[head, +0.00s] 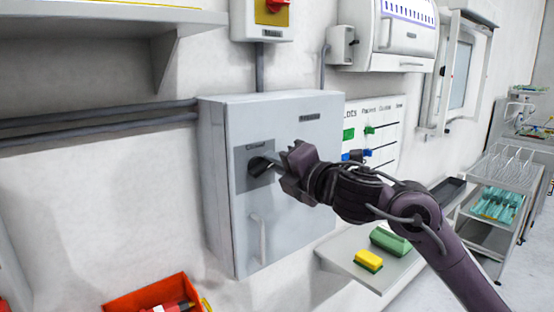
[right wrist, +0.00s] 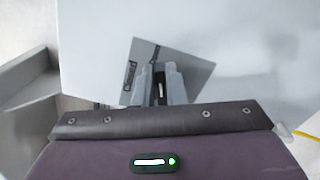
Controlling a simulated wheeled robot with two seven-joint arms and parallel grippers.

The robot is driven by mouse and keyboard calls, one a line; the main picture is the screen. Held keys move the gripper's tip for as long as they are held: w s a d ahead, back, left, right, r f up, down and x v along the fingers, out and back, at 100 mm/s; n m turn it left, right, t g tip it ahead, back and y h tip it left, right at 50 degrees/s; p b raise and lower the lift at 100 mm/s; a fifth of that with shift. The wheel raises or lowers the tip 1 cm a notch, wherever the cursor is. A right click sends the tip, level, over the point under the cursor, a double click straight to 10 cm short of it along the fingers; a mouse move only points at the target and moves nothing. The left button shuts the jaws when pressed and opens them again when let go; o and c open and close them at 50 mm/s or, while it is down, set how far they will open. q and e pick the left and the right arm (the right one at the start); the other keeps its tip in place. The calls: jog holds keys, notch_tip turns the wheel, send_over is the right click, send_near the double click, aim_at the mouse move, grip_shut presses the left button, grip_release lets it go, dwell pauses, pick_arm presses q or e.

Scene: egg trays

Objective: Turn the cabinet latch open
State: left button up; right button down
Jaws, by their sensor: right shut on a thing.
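The grey cabinet (head: 285,210) hangs on the wall in the middle of the head view, with its door closed. A darker grey latch plate (head: 243,178) sits on the upper left of its door, and it also shows in the right wrist view (right wrist: 195,72). The dark latch handle (right wrist: 160,78) is between the fingers of my right gripper (right wrist: 160,90), which is shut on it. In the head view, my right gripper (head: 273,164) reaches the plate from the right and hides part of the latch. My left gripper is not in view.
A vertical door handle (head: 261,238) is below the latch plate. A small shelf (head: 345,256) holds a yellow sponge (head: 368,261) and a green object (head: 390,241). A red bin (head: 122,307) is at the lower left. A wire rack cart (head: 505,168) stands at the right.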

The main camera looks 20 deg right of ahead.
jog(key=shift+a+f+m+p, duration=0.15)
jog(key=shift+f+m, duration=0.3)
jog(key=shift+m, duration=0.65)
jog(key=shift+f+m+p, duration=0.2)
jog(key=shift+f+m, duration=0.2)
jog(key=shift+m, duration=0.7)
jog(key=c, duration=1.5)
grip_release()
jog(key=shift+r, duration=0.25)
jog(key=shift+w, duration=0.15)
